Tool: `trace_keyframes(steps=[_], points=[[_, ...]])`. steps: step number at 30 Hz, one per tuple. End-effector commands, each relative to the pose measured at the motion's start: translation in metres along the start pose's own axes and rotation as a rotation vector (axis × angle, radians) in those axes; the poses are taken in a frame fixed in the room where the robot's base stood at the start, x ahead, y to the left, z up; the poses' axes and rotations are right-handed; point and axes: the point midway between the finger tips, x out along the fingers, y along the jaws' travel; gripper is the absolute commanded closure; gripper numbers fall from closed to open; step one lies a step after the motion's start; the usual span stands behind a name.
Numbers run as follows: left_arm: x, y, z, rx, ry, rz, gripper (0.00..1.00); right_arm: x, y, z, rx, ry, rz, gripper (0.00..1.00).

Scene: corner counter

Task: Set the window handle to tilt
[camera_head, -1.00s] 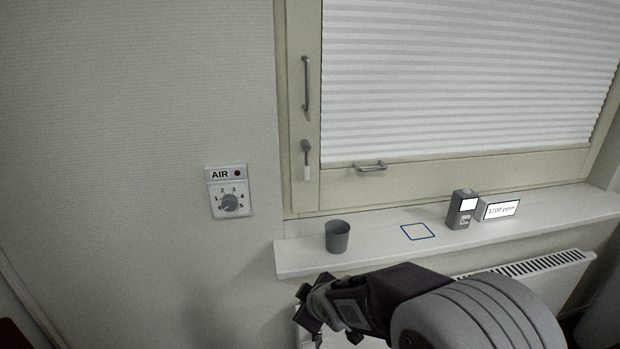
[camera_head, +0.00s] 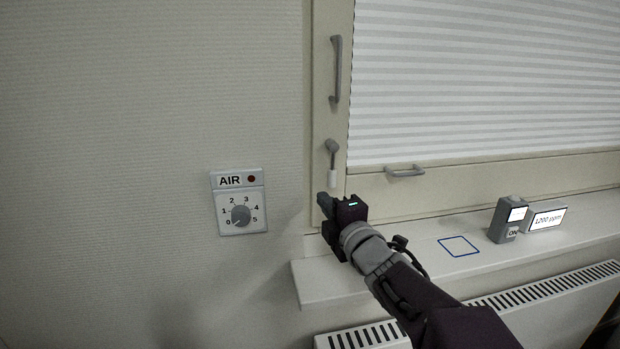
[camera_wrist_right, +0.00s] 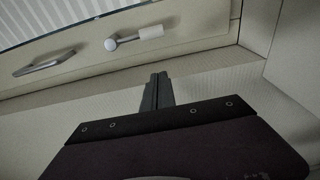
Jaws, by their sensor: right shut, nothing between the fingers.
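The window handle (camera_head: 332,158) is a small grey lever with a white grip, hanging straight down on the left side of the window frame. It also shows in the right wrist view (camera_wrist_right: 134,38), at the top, ahead of the fingers and apart from them. My right gripper (camera_head: 325,203) is shut and empty, just below the handle in the head view. Its closed fingers stand upright in the right wrist view (camera_wrist_right: 157,88). My left gripper is not in view.
A long vertical bar handle (camera_head: 336,70) is above. A horizontal pull (camera_head: 405,171) is on the lower frame. The sill (camera_head: 320,277) carries a blue square outline (camera_head: 459,246), a switch box (camera_head: 506,219) and a ppm display (camera_head: 546,217). An AIR dial (camera_head: 240,215) is left.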

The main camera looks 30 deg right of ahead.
Motion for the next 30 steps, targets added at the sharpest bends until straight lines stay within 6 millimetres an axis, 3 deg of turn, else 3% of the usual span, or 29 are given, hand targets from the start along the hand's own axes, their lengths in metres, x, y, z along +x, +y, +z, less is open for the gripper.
trace_keyframes(steps=[12,16,20,21,30], points=[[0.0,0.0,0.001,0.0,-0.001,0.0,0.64,0.0,0.0,0.001,0.002,-0.003,-0.001,1.0],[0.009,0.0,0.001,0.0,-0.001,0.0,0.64,0.006,-0.004,0.001,0.002,-0.002,0.0,1.0],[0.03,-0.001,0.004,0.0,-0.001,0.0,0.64,0.028,-0.009,0.0,0.003,0.0,0.0,1.0],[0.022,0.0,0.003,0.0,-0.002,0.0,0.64,0.037,-0.003,0.001,0.004,0.0,-0.004,1.0],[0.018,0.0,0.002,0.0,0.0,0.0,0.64,0.102,-0.001,0.0,0.004,-0.001,-0.004,1.0]])
